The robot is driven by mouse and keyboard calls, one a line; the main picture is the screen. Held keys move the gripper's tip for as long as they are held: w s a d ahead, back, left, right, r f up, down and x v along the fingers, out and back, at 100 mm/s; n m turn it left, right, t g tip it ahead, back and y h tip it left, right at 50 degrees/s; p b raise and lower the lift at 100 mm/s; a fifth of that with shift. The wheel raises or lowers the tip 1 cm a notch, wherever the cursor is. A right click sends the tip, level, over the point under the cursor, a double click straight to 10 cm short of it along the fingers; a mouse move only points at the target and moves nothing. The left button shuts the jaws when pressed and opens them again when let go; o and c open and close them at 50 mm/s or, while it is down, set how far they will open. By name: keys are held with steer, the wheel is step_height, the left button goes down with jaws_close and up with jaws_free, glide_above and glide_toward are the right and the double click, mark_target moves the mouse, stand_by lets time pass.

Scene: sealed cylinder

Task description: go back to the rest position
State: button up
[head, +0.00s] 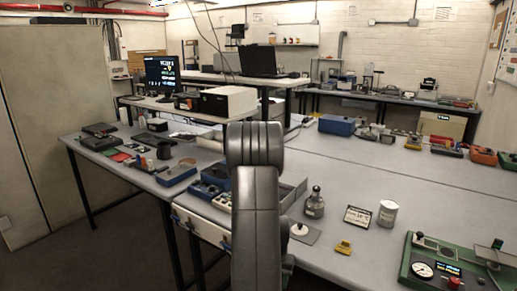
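My arm (256,190) rises from the bottom middle of the head view, with a thick rounded joint at its top. My gripper is not visible; only the arm's links show. A pale grey cylinder (387,214) stands upright on the grey bench to the right of my arm, apart from it. A dark metal vessel with a round knob (314,203) stands between my arm and the cylinder.
A green device with a round dial (440,264) is at the bench's right front. A small yellow item (343,247) and a grey plate with a white knob (303,233) lie near the front edge. Blue trays (176,176) lie left of my arm. The bench middle behind the cylinder is mostly clear.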

steer(key=shift+n, duration=0.5)
steer(key=f, duration=0.1)
steer(key=a+f, duration=0.1)
steer(key=f, duration=0.3)
steer(key=shift+s+a+f, duration=0.2)
steer(key=shift+s+a, duration=0.15)
